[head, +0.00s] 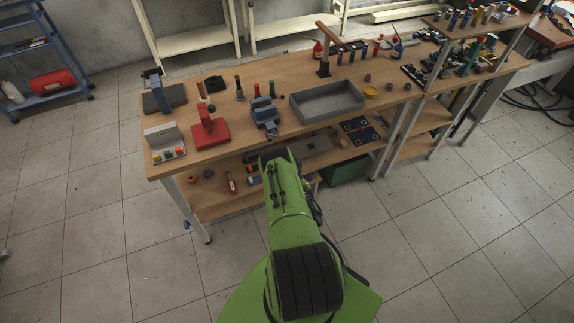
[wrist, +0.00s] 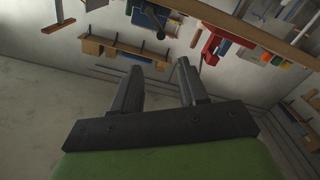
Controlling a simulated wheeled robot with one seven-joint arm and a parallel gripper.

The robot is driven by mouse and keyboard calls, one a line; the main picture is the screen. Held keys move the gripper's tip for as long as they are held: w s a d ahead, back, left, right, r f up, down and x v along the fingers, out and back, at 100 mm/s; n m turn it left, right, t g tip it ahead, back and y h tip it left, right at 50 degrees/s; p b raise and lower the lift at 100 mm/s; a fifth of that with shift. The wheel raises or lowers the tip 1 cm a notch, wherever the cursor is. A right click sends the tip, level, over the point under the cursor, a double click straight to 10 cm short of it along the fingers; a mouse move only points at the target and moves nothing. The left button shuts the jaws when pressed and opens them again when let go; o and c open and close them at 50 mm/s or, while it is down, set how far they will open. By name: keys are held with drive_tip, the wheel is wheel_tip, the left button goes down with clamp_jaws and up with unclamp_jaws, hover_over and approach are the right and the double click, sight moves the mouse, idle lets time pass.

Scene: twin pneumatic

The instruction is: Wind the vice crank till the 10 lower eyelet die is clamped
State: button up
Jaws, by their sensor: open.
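The blue-grey vice (head: 264,114) stands near the front edge of the wooden workbench, between a red press and a grey tray. Its crank (head: 271,131) seems to be at the front end, small and dark. I cannot make out the 10 lower eyelet die or whether anything sits between the jaws. My gripper (wrist: 158,70) is open and empty in the wrist view, its two dark fingers apart. In the head view my green arm reaches toward the bench front, and the gripper end is in front of the vice, apart from it.
The workbench (head: 225,146) has a lower shelf with small parts. The red press (head: 211,132) stands left of the vice, and the grey tray (head: 327,101) stands right of it. A tray of coloured buttons (head: 165,143) is at the left corner. The tiled floor in front is clear.

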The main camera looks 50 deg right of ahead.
drive_tip(key=p+v, duration=0.1)
drive_tip(key=p, duration=0.1)
drive_tip(key=shift+s+a+r+p, duration=0.15)
drive_tip(key=shift+s+a+p, duration=0.1)
drive_tip(key=shift+s+p, duration=0.1)
drive_tip(key=shift+w, duration=0.1)
